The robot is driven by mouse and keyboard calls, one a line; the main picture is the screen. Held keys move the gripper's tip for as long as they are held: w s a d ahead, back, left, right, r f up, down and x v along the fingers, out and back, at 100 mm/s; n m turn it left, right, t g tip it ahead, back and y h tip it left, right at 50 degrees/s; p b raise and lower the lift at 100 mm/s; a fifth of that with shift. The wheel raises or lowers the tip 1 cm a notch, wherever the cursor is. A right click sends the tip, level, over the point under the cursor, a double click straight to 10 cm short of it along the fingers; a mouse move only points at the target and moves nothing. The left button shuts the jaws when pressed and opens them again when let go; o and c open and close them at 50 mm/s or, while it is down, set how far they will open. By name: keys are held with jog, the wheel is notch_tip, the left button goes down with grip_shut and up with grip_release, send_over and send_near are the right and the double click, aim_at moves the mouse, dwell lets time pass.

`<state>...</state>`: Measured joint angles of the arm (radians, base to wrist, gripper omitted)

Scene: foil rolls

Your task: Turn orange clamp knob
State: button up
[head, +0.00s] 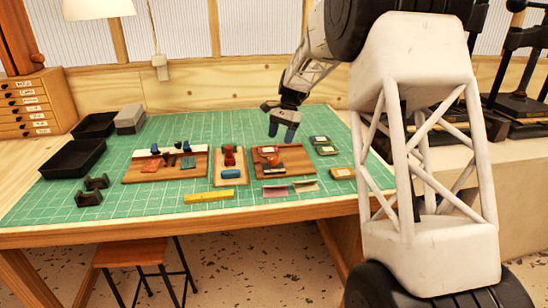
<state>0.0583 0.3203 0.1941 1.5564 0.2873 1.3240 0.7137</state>
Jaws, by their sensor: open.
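The middle board (229,182) holds a red device and a blue roll. The left board (196,174) holds several small parts. Black trays (72,160) stand at the left. A yellow bar (208,196) lies in front. The mat's back middle is clear.

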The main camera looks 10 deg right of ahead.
aim_at(274, 158)
jog(key=shift+w+f+m, duration=0.15)
jog(key=shift+w+f, duration=0.25)
jog(key=shift+w, duration=0.2)
jog(key=shift+w+f+m, duration=0.15)
jog(key=shift+w+f, duration=0.25)
jog(key=shift+w, duration=0.15)
jog(key=shift+f, duration=0.15)
jog(key=shift+x, duration=3.8)
jog(key=shift+s, duration=0.1)
jog(key=c, duration=0.9)
